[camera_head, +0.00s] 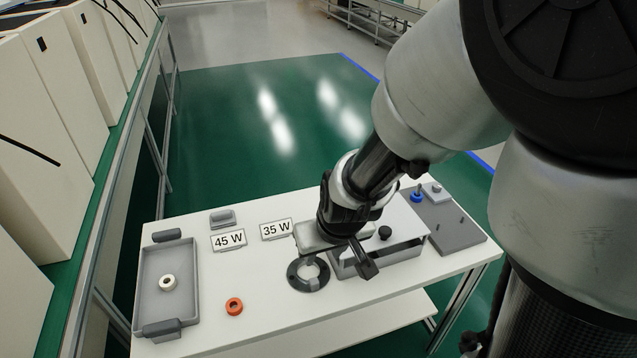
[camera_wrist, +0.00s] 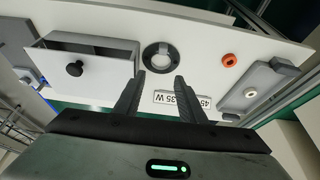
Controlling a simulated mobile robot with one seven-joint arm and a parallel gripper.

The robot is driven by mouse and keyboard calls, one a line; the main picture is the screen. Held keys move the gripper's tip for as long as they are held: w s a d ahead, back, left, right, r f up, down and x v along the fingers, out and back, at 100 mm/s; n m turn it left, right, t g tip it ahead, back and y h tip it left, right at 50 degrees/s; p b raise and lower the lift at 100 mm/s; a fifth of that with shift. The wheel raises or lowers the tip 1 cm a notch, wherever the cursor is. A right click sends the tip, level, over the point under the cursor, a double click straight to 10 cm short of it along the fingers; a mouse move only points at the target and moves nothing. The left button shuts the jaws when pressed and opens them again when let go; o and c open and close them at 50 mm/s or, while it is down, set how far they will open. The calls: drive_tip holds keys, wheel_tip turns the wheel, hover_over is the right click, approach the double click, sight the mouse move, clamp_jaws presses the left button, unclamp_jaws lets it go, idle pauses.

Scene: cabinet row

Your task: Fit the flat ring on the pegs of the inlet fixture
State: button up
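The flat ring (camera_head: 308,274) is dark and lies on the white table in front of the 35 W sign. A raised tab stands on its rim. It also shows in the wrist view (camera_wrist: 155,58), just beyond my fingertips. My gripper (camera_wrist: 160,75) is open with nothing between its fingers. In the head view, my gripper (camera_head: 359,258) hangs to the right of the ring, in front of the metal box. The inlet fixture seems to be the grey plate (camera_head: 455,238) with upright pegs at the table's right end. The wrist view shows only a little of that end.
The metal box (camera_head: 410,247) with a black knob (camera_head: 385,233) stands between ring and plate. A blue-topped part (camera_head: 417,195) is by the plate. An orange ring (camera_head: 234,306) lies left of the flat ring. A grey tray (camera_head: 150,290) holds a white ring (camera_head: 168,282).

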drive_tip(key=s+d+r+m, duration=0.1)
drive_tip(key=s+d+r, duration=0.3)
drive_tip(key=r, duration=0.3)
drive_tip(key=s+d+r+m+t+h, duration=0.1)
drive_tip(key=s+d+r, duration=0.25)
drive_tip(key=r, duration=0.25)
drive_tip(key=s+d+r+m, duration=0.1)
drive_tip(key=s+d+r, duration=0.2)
drive_tip(key=s+r, duration=0.3)
wheel_tip(320, 180, up, 11)
drive_tip(key=w+p, duration=0.1)
drive_tip(key=p, duration=1)
drive_tip(key=shift+w+r, duration=0.15)
drive_tip(key=shift+w, duration=0.1)
drive_tip(key=shift+o, duration=0.5)
